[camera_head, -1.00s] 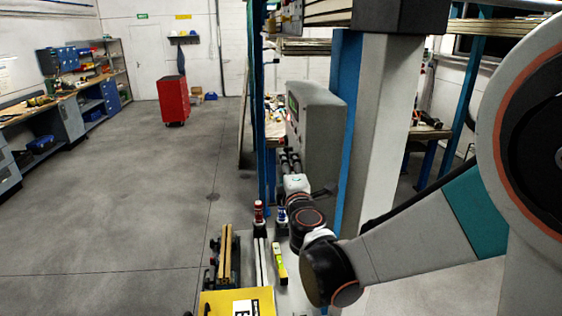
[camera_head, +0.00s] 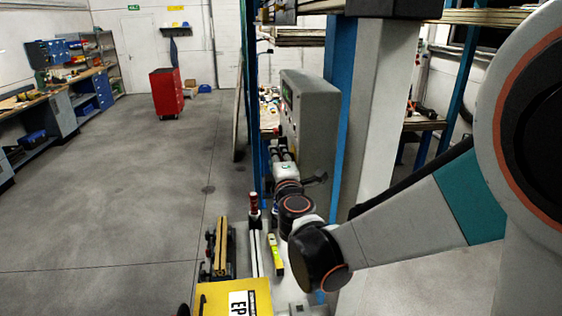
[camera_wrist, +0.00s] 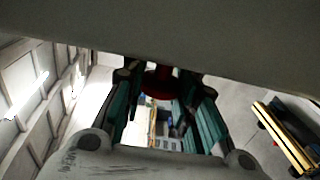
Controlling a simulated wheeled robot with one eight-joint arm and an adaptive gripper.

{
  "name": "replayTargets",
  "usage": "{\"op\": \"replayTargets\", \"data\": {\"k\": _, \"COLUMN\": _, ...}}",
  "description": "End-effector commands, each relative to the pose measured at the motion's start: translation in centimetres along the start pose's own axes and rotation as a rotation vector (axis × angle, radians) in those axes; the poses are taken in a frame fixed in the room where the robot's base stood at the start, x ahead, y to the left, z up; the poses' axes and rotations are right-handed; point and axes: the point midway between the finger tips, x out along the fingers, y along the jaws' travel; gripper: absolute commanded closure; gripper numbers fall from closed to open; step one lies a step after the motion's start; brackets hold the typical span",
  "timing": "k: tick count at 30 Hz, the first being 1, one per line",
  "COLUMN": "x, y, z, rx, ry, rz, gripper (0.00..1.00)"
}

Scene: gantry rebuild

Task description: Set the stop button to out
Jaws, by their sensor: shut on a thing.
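The stop button is a red round knob (camera_wrist: 160,84) in the wrist view, standing out from a pale grey surface. My gripper (camera_wrist: 158,92) has a finger on each side of it and is shut on it. The fingers and the grey surface hide part of the knob. In the head view, my gripper (camera_head: 281,146) is at the near left side of a grey control box (camera_head: 314,118) with a small green display. The button is mostly hidden there, so I cannot tell whether it is in or out.
The box is beside a blue and grey column (camera_head: 378,120). A red cabinet (camera_head: 166,93) stands farther back. The floor at left is open.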

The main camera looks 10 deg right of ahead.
Motion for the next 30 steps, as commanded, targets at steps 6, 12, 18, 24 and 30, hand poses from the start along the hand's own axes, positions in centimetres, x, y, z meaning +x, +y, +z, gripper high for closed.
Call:
{"op": "replayTargets", "data": {"k": 6, "x": -0.1, "y": -0.1, "z": -0.2, "rx": 0.001, "ry": 0.006, "rz": 0.000, "gripper": 0.71}}
{"op": "replayTargets", "data": {"k": 12, "x": -0.1, "y": 0.0, "z": -0.2, "rx": 0.001, "ry": 0.005, "rz": 0.000, "gripper": 0.46}}
{"op": "replayTargets", "data": {"k": 18, "x": -0.1, "y": 0.0, "z": -0.1, "rx": 0.000, "ry": 0.004, "rz": 0.000, "gripper": 0.46}}
{"op": "replayTargets", "data": {"k": 24, "x": -0.1, "y": 0.9, "z": -0.1, "rx": 0.000, "ry": 0.004, "rz": 0.000, "gripper": 0.46}}
{"op": "replayTargets", "data": {"k": 30, "x": -0.1, "y": 3.9, "z": -0.1, "rx": 0.000, "ry": 0.004, "rz": 0.000, "gripper": 0.41}}
